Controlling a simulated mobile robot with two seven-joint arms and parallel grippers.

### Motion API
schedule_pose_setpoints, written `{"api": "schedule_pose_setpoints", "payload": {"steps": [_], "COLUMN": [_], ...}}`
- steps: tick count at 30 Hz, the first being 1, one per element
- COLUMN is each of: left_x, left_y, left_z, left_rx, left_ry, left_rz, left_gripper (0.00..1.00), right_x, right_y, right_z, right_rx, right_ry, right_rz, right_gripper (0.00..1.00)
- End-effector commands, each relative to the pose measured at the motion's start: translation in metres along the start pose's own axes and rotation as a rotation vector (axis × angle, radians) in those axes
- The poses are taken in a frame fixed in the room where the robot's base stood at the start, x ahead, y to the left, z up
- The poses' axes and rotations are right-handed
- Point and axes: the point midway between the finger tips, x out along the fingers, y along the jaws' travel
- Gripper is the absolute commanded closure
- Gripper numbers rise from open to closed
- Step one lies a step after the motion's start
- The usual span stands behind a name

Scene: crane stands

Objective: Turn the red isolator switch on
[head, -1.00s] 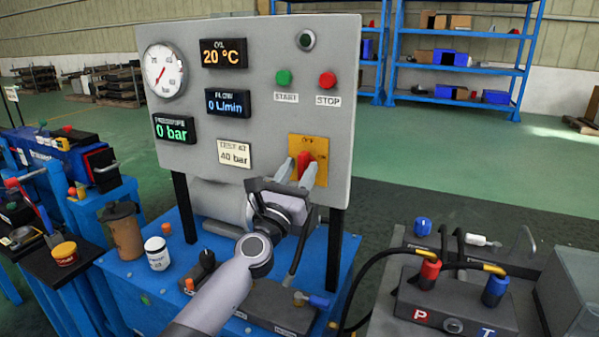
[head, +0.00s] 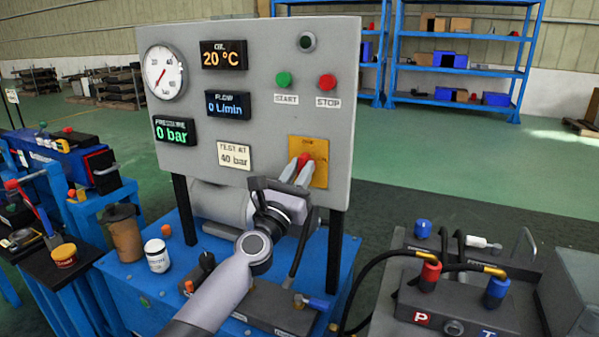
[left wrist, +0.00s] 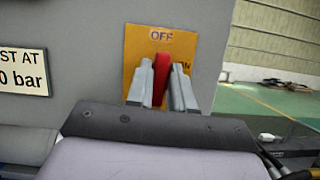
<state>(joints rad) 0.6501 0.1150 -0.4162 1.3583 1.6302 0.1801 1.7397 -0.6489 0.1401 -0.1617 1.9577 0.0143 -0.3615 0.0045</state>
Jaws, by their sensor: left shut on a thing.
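The red isolator switch (left wrist: 162,72) sits on a yellow plate (head: 321,150) at the lower right of the grey panel. In the left wrist view its red handle stands nearly upright under the word OFF, leaning slightly to the right at the top. The ON label is at the right of the plate, partly covered by a finger. My left gripper (left wrist: 161,85) has its grey fingers on both sides of the handle and is shut on it. In the head view the left gripper (head: 296,168) hides most of the handle. My right gripper is not in view.
The grey panel (head: 230,100) carries a gauge, displays reading 0 bar and 0 L/min, a green START button (head: 284,79) and a red STOP button (head: 327,82). Hoses run at right.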

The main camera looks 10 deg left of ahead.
Motion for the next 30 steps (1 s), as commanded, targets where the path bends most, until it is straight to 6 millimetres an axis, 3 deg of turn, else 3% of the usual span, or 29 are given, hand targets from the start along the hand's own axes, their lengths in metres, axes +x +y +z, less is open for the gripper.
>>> {"api": "schedule_pose_setpoints", "payload": {"steps": [30], "left_x": [0.0], "left_y": [-0.0007], "left_z": [0.0005], "left_rx": [0.826], "left_ry": [0.001], "left_rz": [-0.342], "left_gripper": [1.0], "right_x": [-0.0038], "right_y": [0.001], "right_z": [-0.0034], "right_rx": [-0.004], "right_ry": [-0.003], "right_rz": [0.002], "right_gripper": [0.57]}}
